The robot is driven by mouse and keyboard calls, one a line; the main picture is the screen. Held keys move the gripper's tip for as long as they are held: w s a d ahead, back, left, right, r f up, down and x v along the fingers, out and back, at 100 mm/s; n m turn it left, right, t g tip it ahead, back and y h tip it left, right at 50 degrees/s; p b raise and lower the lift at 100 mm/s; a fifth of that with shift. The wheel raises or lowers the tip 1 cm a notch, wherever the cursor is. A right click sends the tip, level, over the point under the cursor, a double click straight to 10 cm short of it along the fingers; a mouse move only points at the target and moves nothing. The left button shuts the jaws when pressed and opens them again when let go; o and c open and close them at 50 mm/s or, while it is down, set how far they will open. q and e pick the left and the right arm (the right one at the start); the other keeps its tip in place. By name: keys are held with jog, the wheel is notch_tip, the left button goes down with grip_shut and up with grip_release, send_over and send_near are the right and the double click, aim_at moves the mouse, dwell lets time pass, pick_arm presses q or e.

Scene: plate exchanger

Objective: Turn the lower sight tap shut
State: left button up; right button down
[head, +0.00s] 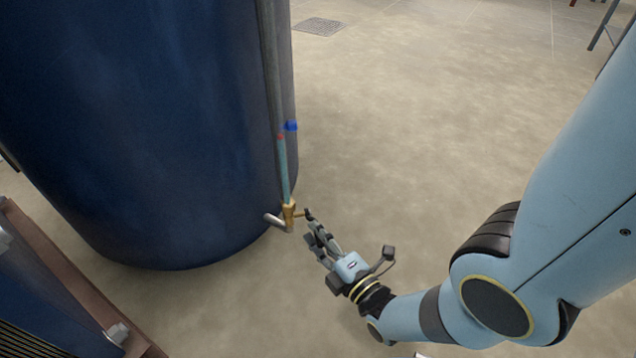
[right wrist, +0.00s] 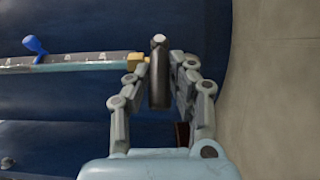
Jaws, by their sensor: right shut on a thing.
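The lower sight tap (head: 289,214) is a small brass body at the bottom of the sight tube (head: 284,170), beside the blue tank. Its dark lever (head: 309,214) points right toward my right gripper (head: 316,236). In the right wrist view the dark lever (right wrist: 158,80) stands between the two fingers of my right gripper (right wrist: 160,85), which is shut on it. The brass body (right wrist: 138,62) shows just left of the lever there. My fingers hide part of the lever in the head view. My left gripper is not in view.
The large blue tank (head: 150,120) stands close on the left. A grey pipe stub (head: 273,220) joins the tap. A blue handle (head: 291,126) sits higher on the tube. A brown frame (head: 80,285) is at lower left.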

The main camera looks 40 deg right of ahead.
jog(key=shift+s+f, duration=0.1)
jog(key=c, duration=1.2)
grip_release()
jog(key=shift+r, duration=0.25)
jog(key=shift+r, duration=4.8)
